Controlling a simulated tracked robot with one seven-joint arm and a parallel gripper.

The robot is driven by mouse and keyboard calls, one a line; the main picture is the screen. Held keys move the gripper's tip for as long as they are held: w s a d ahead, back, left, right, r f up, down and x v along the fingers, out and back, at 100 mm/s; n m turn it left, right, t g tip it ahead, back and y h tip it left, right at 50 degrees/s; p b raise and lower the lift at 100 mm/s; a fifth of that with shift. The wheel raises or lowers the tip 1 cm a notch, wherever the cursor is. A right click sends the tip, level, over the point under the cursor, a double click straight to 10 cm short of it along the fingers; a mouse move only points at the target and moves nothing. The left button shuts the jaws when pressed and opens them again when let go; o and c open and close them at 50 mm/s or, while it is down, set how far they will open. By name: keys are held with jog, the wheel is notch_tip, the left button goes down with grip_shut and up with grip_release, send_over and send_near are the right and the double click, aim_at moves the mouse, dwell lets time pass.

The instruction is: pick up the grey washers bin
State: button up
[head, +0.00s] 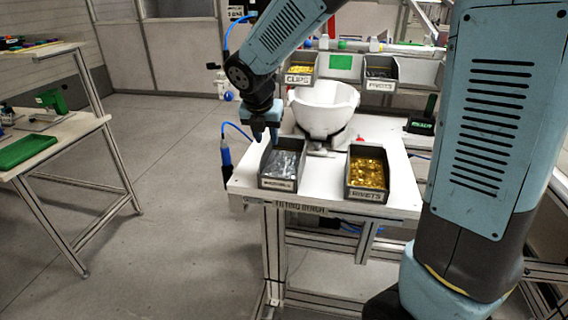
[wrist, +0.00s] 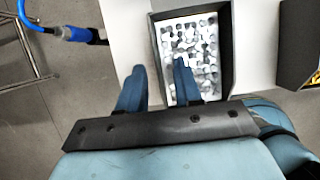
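The grey washers bin (head: 280,184) stands at the front left of the white fitting bench (head: 322,193), filled with silvery washers. Its label is on the front wall and is too small to read surely. My gripper (head: 266,138) is just above the bin's back left side in the head view. In the wrist view my gripper (wrist: 157,80) is open, with one blue finger left of the bin and the other over the washers. The bin's left wall (wrist: 159,62) shows between the fingertips. I cannot tell the height of the fingertips above the wall.
A rivets bin (head: 351,178) with gold pieces stands to the right. A white helmet shell (head: 325,108) sits behind on a stand. Clips (head: 299,80) and rivets bins hang at the back. A blue-handled tool (head: 226,158) hangs at the bench's left edge.

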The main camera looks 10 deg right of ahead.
aim_at(270, 164)
jog(key=x, duration=0.3)
jog(key=shift+f, duration=0.1)
jog(key=shift+a+x, duration=0.2)
jog(key=shift+x, duration=1.15)
jog(key=shift+a+x, duration=0.15)
jog(key=shift+x, duration=1.25)
jog(key=shift+c, duration=0.5)
grip_shut()
